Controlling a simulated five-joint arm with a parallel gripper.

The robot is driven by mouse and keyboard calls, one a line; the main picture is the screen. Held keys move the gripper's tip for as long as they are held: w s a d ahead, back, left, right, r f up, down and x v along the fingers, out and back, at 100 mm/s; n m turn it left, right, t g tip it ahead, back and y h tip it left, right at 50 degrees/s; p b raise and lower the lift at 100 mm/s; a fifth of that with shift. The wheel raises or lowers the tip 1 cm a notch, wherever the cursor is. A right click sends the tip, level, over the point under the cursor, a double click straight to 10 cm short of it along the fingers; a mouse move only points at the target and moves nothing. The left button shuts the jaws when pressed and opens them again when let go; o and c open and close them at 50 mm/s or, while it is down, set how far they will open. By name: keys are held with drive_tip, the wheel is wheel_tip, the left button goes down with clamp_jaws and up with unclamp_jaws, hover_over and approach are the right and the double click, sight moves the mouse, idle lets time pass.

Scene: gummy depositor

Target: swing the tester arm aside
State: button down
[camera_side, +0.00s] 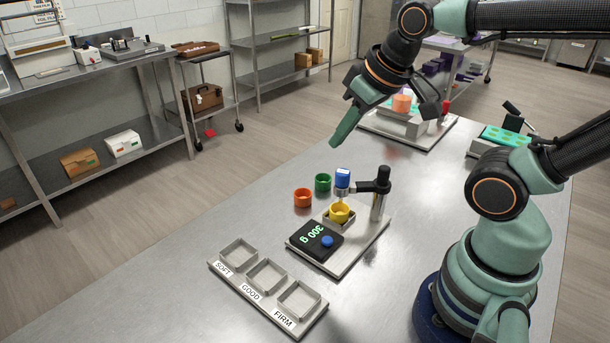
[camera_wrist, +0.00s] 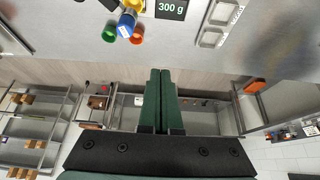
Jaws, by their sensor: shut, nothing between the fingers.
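The tester stands on the metal table with a grey base plate (camera_side: 355,250) and an upright post. Its black tester arm (camera_side: 367,187) reaches left from the post and carries a blue-topped probe (camera_side: 342,178) over a yellow cup (camera_side: 340,211). The display (camera_side: 315,238) reads 300 g, with a blue button beside it. In the wrist view the blue probe top (camera_wrist: 127,20) and the display (camera_wrist: 171,8) show at the top edge. My gripper (camera_side: 335,143) is shut and empty, in the air above and behind the tester, apart from the arm. The wrist view shows its green fingers (camera_wrist: 160,72) together.
Orange (camera_side: 302,197) and green (camera_side: 323,182) cups stand left of the tester. A tray (camera_side: 268,292) with SOFT, GOOD and FIRM compartments lies at the front. A depositor stand (camera_side: 410,128) and a teal mould (camera_side: 505,136) stand farther back.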

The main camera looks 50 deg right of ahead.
drive_tip(key=c, duration=1.2)
unclamp_jaws()
drive_tip(key=shift+c, duration=0.2)
drive_tip(key=o, duration=0.5)
drive_tip(key=shift+d+m, duration=0.25)
drive_tip(key=shift+m, duration=0.05)
drive_tip(key=shift+o, duration=0.7)
drive_tip(key=d+m, duration=0.1)
drive_tip(key=m, duration=0.1)
drive_tip(key=d+m+g, duration=0.1)
drive_tip(key=d+m, duration=0.1)
drive_tip(key=d+m+g, duration=0.1)
drive_tip(key=d+m, duration=0.1)
drive_tip(key=m, duration=0.1)
drive_tip(key=shift+s+d+f+h, duration=0.1)
drive_tip(key=shift+s+f+h, duration=0.05)
drive_tip(key=shift+s+h, duration=0.15)
drive_tip(key=m+g, duration=0.4)
drive_tip(key=m, duration=0.7)
hover_over(385, 167)
wheel_tip(385, 167, down, 12)
drive_tip(key=shift+f, duration=0.2)
